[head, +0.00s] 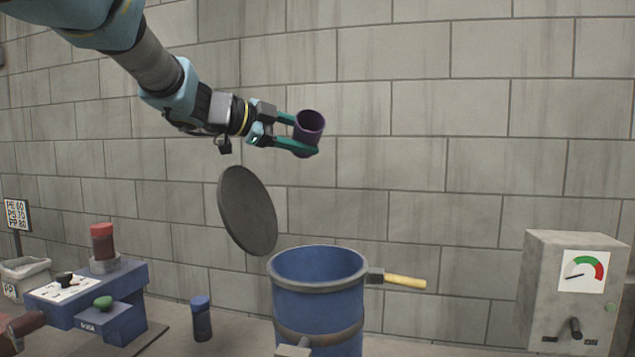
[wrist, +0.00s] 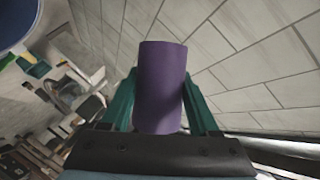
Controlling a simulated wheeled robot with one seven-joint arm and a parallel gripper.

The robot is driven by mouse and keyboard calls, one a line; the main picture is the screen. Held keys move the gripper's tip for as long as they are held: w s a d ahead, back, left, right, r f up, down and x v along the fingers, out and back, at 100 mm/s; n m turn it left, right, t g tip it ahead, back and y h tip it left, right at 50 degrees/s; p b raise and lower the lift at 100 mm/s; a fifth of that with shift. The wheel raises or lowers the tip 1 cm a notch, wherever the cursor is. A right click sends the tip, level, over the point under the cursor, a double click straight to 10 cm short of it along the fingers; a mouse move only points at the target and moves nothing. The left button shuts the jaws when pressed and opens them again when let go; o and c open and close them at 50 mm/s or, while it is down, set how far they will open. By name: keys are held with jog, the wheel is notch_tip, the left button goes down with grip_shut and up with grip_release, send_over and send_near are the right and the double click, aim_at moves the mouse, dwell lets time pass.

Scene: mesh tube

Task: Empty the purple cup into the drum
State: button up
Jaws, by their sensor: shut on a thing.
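The purple cup (head: 308,131) is held high in the air, above the drum, in the head view. It is close to upright, tilted a little, with its mouth facing up and toward the camera; what is inside cannot be made out. My gripper (head: 300,134) is shut on the cup, its green fingers on either side. The purple cup (wrist: 161,88) also fills the middle of the wrist view, between the fingers of my gripper (wrist: 162,100). The blue drum (head: 318,300) stands below with its top open. Its round grey lid (head: 247,210) is raised at the left of the rim.
A yellow handle (head: 404,282) sticks out from the drum's right side. A grey gauge box (head: 570,290) stands at right. A block wall is behind.

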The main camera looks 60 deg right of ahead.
aim_at(300, 128)
jog(key=b, duration=0.2)
jog(key=shift+f+m+b, duration=0.35)
jog(key=shift+m+b, duration=0.05)
jog(key=shift+m+h+b, duration=0.3)
jog(key=shift+b, duration=0.6)
jog(key=f+m+b, duration=0.1)
jog(key=b, duration=0.6)
jog(key=shift+s+m+h, duration=0.1)
jog(key=shift+m+h, duration=0.2)
jog(key=shift+h, duration=0.1)
